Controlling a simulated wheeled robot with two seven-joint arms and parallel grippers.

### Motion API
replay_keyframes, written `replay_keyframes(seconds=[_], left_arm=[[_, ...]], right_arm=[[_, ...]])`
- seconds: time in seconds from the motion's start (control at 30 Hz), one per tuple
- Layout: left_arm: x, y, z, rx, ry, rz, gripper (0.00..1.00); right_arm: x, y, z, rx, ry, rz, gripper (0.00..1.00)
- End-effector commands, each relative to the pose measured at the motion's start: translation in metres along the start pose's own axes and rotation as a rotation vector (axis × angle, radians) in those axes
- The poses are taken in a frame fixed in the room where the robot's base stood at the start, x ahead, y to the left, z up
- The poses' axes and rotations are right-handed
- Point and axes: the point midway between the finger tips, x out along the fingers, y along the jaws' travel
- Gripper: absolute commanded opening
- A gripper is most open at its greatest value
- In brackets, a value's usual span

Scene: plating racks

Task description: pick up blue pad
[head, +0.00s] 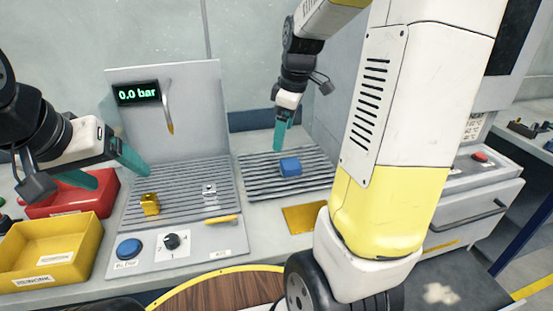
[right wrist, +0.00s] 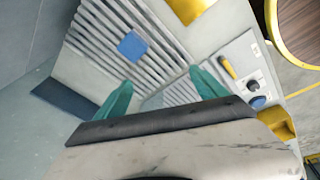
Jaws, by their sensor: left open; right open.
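The blue pad (head: 290,166) is a small blue block lying on the right ribbed rack (head: 262,188). In the right wrist view the pad (right wrist: 133,45) lies beyond the fingertips, toward the left finger's side. My right gripper (head: 283,140) is open and empty, above and a little left of the pad in the head view; it also shows in the right wrist view (right wrist: 160,77). It does not touch the pad. My left gripper (head: 121,178) is open and empty at the left, near the left ribbed rack (head: 180,205).
A gold block (head: 150,204) and a small silver piece (head: 209,190) sit on the left rack. A blue button (head: 129,248) and a black knob (head: 171,241) are on the front panel. A red bin (head: 68,203) and a yellow bin (head: 60,246) stand left. A yellow plate (head: 304,218) lies before the right rack.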

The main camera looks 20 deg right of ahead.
Motion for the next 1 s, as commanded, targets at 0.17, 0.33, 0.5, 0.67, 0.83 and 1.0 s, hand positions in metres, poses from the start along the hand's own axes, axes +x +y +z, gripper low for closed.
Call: replay_keyframes(seconds=[0.17,0.33,0.5,0.67,0.83,1.0], left_arm=[[0.0,0.0,0.0,0.0,0.0,0.0,0.78],[0.0,0.0,0.0,0.0,0.0,0.0,0.78],[0.0,0.0,0.0,0.0,0.0,0.0,0.78],[0.0,0.0,0.0,0.0,0.0,0.0,0.78],[0.0,0.0,0.0,0.0,0.0,0.0,0.78],[0.0,0.0,0.0,0.0,0.0,0.0,0.78]], right_arm=[[0.056,0.044,0.012,-0.268,-0.093,-0.08,0.82],[0.09,0.066,0.022,-0.444,-0.138,-0.135,0.82],[0.107,0.073,0.028,-0.517,-0.152,-0.16,0.82],[0.124,0.071,0.031,-0.524,-0.153,-0.163,0.82],[0.144,0.069,0.036,-0.521,-0.154,-0.164,0.82],[0.169,0.067,0.042,-0.521,-0.153,-0.163,0.82]])
